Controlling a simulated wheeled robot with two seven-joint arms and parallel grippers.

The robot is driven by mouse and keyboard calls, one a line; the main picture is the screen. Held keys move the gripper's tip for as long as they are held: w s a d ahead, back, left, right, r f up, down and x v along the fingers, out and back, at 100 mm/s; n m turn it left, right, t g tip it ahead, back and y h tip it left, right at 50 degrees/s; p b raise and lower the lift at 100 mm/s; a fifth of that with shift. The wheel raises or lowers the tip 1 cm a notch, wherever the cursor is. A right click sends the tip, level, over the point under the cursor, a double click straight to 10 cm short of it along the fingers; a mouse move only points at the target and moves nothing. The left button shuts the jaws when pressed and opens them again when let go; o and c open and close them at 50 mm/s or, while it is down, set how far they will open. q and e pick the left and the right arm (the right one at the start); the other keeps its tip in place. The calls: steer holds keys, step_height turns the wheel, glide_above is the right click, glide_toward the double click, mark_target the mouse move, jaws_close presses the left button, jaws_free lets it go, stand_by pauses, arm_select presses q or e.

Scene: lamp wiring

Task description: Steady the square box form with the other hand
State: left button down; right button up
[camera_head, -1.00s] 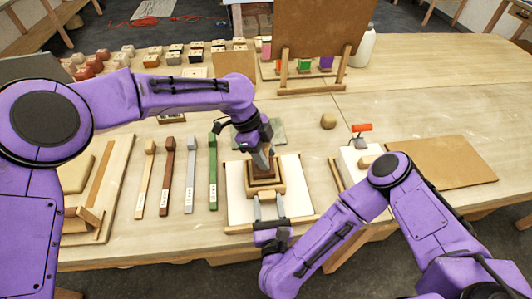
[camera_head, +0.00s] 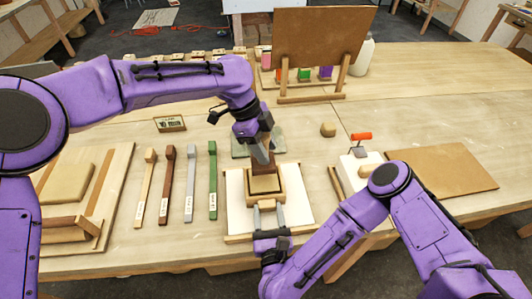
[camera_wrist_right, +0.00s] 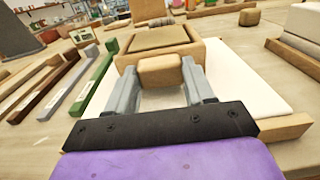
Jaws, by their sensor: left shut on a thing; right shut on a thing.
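The square box form (camera_head: 284,189) is a tan wooden frame on a white board (camera_head: 297,200); a flat olive-brown surface shows inside it. My right gripper (camera_head: 268,210) is at its near side. In the right wrist view, the grey fingers (camera_wrist_right: 163,80) stand on both sides of a tan block (camera_wrist_right: 160,70) at the near wall of the form (camera_wrist_right: 183,53), shut on that block. My left gripper (camera_head: 260,152) is shut on a dark brown block (camera_head: 263,165) at the form's far side. The brown block (camera_wrist_right: 148,10) also shows behind the form; its contact with the form is unclear.
Several labelled sticks, including a green one (camera_head: 212,180), lie left of the board. A red-handled tool (camera_head: 361,137) and a brown panel (camera_head: 435,167) are at right. A round tan piece (camera_head: 328,130) lies behind. A standing brown board (camera_head: 320,35) is at the back.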

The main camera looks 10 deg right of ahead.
steer(key=o, duration=1.3)
steer(key=shift+c, duration=0.2)
steer(key=s, duration=1.2)
